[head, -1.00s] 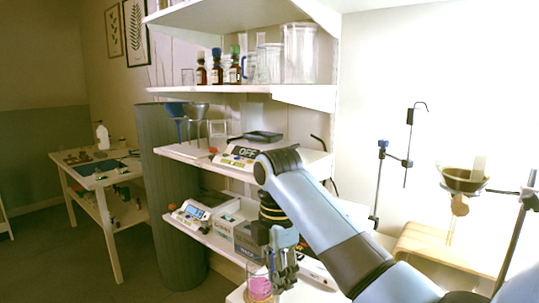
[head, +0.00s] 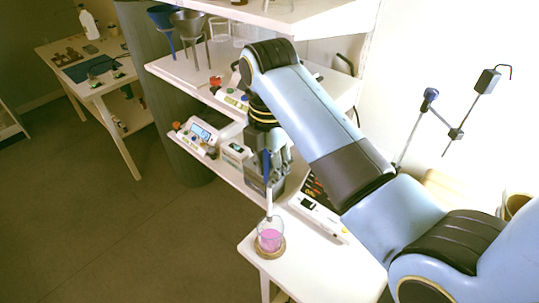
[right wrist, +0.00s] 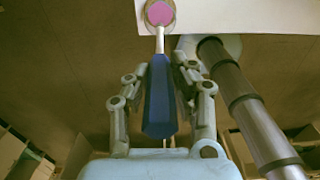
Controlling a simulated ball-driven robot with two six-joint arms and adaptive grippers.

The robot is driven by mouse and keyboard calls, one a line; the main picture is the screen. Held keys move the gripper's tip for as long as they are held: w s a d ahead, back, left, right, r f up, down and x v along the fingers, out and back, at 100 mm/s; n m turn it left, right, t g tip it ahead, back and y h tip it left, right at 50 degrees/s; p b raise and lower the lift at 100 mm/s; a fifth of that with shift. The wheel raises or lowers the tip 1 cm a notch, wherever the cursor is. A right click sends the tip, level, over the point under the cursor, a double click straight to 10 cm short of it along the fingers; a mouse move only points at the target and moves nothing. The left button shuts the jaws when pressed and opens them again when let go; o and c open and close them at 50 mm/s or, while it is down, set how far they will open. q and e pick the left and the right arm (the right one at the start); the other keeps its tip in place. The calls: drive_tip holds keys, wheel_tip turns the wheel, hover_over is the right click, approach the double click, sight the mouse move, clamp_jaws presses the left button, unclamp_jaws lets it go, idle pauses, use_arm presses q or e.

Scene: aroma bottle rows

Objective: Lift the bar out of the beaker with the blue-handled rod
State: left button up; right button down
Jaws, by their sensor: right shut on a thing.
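A glass beaker (head: 270,237) with pink liquid stands on a round brown base near the left corner of the white table. In the right wrist view the pink liquid of the beaker (right wrist: 159,13) shows at the top. My right gripper (head: 277,160) is shut on the blue handle of the rod (head: 266,166), held upright above the beaker. The same blue-handled rod (right wrist: 160,98) lies between the fingers in the right wrist view. Its pale shaft runs down to the beaker; whether its tip is in the liquid is hard to tell. I cannot make out the bar. My left gripper is not in view.
A white table (head: 310,265) holds the beaker, with a dark case of tools and a white pen-like device (head: 318,216) to its right. Shelves with instruments (head: 200,135) stand close behind my right gripper. A clamp stand (head: 428,105) is at the right.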

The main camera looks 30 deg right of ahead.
sight(270, 212)
wheel_tip(270, 212, down, 3)
drive_tip(key=shift+w+d+r, duration=0.1)
drive_tip(key=shift+d+r, duration=0.05)
drive_tip(key=shift+r, duration=0.05)
drive_tip(key=shift+f, duration=4.2)
drive_tip(key=shift+r, duration=6.9)
drive_tip(key=shift+f, duration=0.1)
